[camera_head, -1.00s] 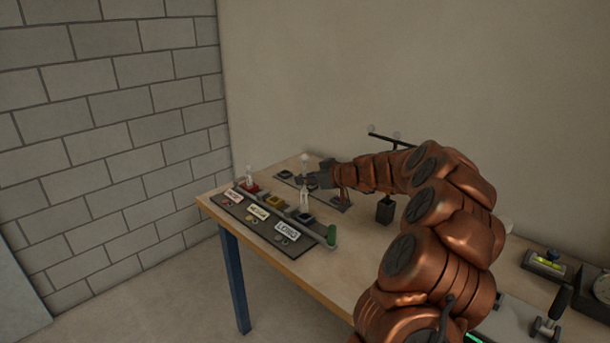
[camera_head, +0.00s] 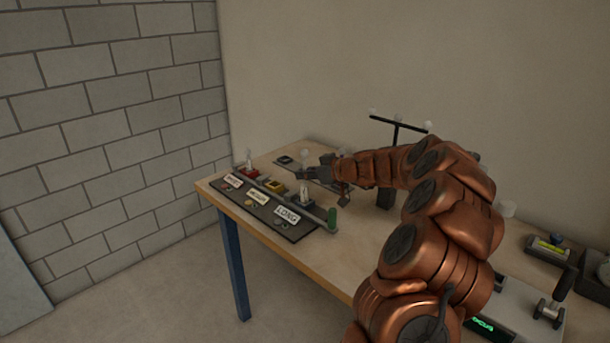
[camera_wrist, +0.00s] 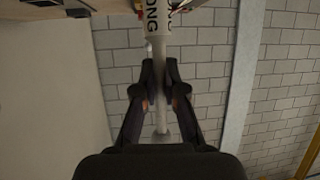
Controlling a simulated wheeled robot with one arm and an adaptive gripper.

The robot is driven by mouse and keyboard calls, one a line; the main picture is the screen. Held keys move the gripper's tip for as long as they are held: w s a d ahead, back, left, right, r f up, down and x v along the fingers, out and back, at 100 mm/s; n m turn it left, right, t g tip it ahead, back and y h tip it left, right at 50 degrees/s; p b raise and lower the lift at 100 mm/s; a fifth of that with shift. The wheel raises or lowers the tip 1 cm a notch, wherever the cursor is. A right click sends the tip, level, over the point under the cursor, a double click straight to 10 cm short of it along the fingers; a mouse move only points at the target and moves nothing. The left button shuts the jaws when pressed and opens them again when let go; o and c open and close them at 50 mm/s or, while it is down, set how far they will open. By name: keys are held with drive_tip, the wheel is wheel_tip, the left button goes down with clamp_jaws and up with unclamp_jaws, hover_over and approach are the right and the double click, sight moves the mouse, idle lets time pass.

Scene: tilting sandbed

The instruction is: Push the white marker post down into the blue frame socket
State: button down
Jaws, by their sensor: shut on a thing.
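The white marker post (camera_head: 304,190) stands upright at the dark socket (camera_head: 301,204) behind the LONG label. This socket looks nearly black, so I cannot make out blue. My gripper (camera_head: 308,174) is shut on the slim upper shaft of the post. In the wrist view my gripper (camera_wrist: 161,70) has a finger on each side of the shaft, and the wider white part (camera_wrist: 157,18) carries dark letters ending in ONG. The post's lower end is not clear, so I cannot tell how deep it sits.
A red socket (camera_head: 247,173) holding another white post and a yellow socket (camera_head: 275,187) stand to the left on the rack. A green cylinder (camera_head: 332,218) is at the rack's right end. A black T-shaped stand (camera_head: 398,128) is behind my arm. Bare wooden tabletop (camera_head: 355,240) lies right of the rack.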

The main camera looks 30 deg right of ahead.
sight(304, 150)
drive_tip(key=c, duration=1.2)
unclamp_jaws()
wheel_tip(304, 150, up, 10)
drive_tip(key=shift+f, duration=0.1)
